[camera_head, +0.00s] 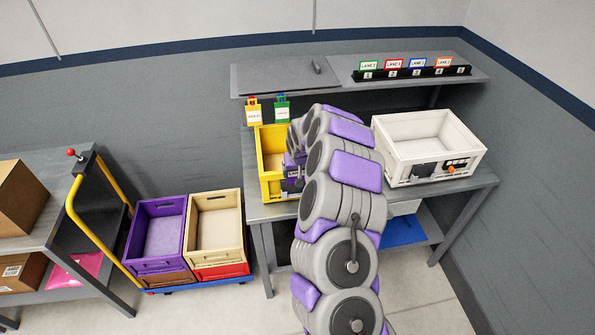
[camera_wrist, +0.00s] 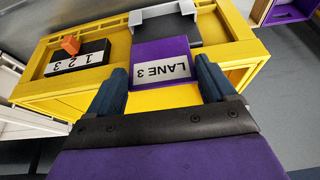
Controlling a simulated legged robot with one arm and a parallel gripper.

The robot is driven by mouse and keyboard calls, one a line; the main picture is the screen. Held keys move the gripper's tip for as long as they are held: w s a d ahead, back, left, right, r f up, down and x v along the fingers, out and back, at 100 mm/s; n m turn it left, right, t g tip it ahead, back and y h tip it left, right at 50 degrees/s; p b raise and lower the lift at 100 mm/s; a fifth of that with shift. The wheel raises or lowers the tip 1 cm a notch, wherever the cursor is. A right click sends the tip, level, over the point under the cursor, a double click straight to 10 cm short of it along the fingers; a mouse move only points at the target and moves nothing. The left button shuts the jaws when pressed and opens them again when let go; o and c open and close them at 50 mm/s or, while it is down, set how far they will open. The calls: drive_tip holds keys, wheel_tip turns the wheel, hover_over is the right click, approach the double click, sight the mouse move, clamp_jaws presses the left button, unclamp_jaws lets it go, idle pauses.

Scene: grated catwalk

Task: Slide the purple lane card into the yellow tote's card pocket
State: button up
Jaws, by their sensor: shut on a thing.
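The purple lane card (camera_wrist: 160,50), with a white "LANE 3" label, is between the two dark fingers of my gripper (camera_wrist: 163,80), which is shut on it. The card lies against the yellow tote (camera_wrist: 205,97). Its far end meets the grey and black card pocket (camera_wrist: 164,22) on the tote's face; I cannot tell whether its edge is inside. In the head view the yellow tote (camera_head: 268,187) stands on the bench, left of my arm. My gripper (camera_head: 294,172) is at its right side there, partly hidden by my arm, and the card is not clear.
Beside the pocket is a "1 2 3" plate (camera_wrist: 78,58) with an orange marker (camera_wrist: 70,44). A white tote (camera_head: 428,135) stands right on the bench. A card rack (camera_head: 412,73) holds several cards on the shelf above. A cart with a purple tote (camera_head: 157,232) and a cream tote (camera_head: 214,228) stands left.

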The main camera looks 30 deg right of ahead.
drive_tip(key=shift+a, duration=0.55)
drive_tip(key=shift+d+f, duration=0.3)
drive_tip(key=shift+d, duration=0.1)
drive_tip(key=o, duration=0.6)
drive_tip(key=shift+o, duration=1.2)
drive_tip(key=shift+a, duration=0.25)
drive_tip(key=shift+d+r, duration=0.15)
